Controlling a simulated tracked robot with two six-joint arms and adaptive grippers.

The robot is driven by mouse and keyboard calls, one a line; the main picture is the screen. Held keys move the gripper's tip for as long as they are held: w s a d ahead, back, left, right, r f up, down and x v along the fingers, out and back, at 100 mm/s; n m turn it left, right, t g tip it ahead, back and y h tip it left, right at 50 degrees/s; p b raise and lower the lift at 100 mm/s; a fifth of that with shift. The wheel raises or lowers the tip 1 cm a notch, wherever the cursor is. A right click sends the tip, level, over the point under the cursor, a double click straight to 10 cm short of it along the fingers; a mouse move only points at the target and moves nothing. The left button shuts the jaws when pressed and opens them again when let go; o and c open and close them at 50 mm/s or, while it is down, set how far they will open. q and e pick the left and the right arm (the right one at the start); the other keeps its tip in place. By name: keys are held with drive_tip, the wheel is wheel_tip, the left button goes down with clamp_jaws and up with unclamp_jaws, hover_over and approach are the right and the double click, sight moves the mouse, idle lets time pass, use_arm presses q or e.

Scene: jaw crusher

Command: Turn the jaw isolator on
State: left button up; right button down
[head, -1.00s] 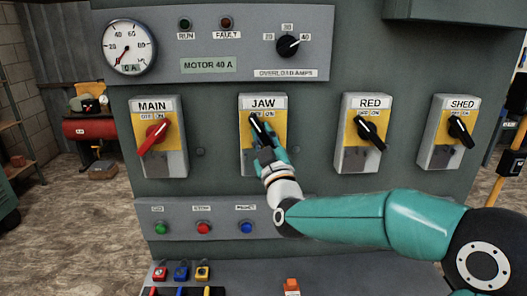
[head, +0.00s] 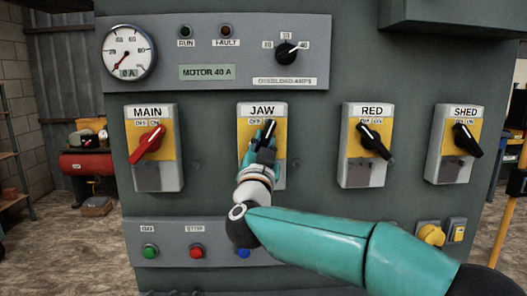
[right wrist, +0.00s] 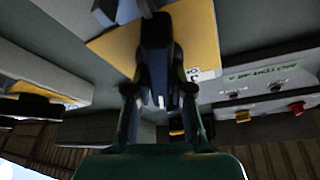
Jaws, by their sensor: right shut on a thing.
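The JAW isolator (head: 276,110) is a grey box with a yellow plate and a black rotary handle (head: 271,124), second from the left in the row in the head view. The handle's upper end leans to the upper right, toward the ON mark. My right gripper (head: 263,150) is shut on this handle from below and hides its lower part. In the right wrist view the black handle (right wrist: 156,50) sits between the fingers, in front of the yellow plate (right wrist: 198,35). My left gripper is not in view.
The MAIN isolator (head: 155,113) stands to the left with its red handle leaning right. The RED (head: 361,180) and SHED (head: 456,170) isolators stand to the right, their black handles leaning left at the top. A push-button panel (head: 172,230) lies below, partly covered by my arm.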

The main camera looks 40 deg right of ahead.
drive_tip(key=shift+f+m+g+h, duration=0.1)
drive_tip(key=shift+m+g+h, duration=0.15)
drive_tip(key=shift+m+g, duration=0.85)
drive_tip(key=shift+f+m+g+h, duration=0.1)
drive_tip(key=shift+m+g+h, duration=0.2)
drive_tip(key=shift+m, duration=1.5)
drive_tip(key=c, duration=1)
unclamp_jaws()
drive_tip(key=shift+d, duration=0.1)
drive_tip(key=shift+c, duration=0.2)
drive_tip(key=shift+r, duration=0.1)
drive_tip(key=v, duration=1.2)
